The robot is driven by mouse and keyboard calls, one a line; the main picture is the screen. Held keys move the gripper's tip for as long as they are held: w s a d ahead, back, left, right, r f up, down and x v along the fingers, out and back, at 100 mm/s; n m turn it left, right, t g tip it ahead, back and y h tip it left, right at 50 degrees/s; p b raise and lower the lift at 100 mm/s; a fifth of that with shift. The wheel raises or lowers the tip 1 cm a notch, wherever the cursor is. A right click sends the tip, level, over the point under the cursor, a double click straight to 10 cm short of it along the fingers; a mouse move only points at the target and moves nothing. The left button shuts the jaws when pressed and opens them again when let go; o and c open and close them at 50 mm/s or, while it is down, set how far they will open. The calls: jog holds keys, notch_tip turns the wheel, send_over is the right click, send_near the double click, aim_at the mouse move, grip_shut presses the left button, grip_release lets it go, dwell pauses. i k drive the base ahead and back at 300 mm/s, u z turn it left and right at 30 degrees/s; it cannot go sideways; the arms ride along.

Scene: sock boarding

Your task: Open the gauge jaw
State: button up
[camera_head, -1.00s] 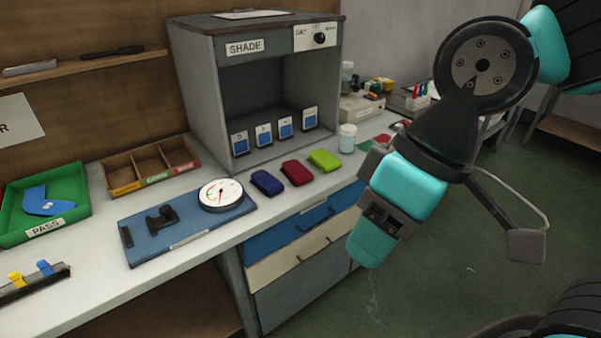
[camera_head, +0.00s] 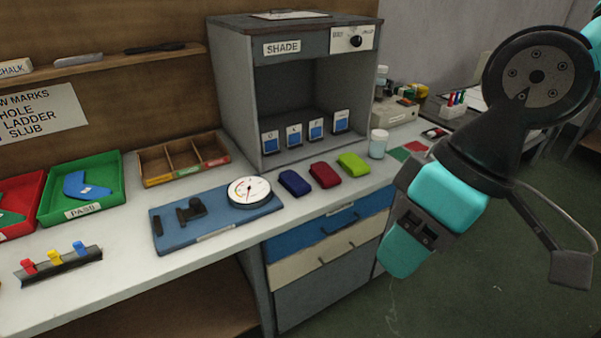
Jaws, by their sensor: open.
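The gauge is a blue base plate (camera_head: 175,240) on the white bench. A round white dial (camera_head: 250,191) sits at its right end. The gauge's dark jaw parts, a block with a knob (camera_head: 194,209) and a narrow upright bar (camera_head: 157,226), stand on the left part of the plate. A gap shows between the block and the bar. My gripper (camera_head: 408,240) hangs at the right, in front of the bench drawers and well apart from the gauge. It points downward, is open, and I see nothing held in it.
A grey SHADE booth (camera_head: 233,100) stands behind the gauge. Blue, red and green pads (camera_head: 325,175) lie right of it. A divided wooden tray (camera_head: 155,181), a green PASS tray (camera_head: 105,206) and a clip rack (camera_head: 62,267) are left. The bench front edge is clear.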

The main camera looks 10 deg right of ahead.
aim_at(197, 209)
jog(key=k, duration=0.65)
jog(key=u, duration=0.65)
jog(key=i, duration=1.6)
jog(key=u, duration=0.1)
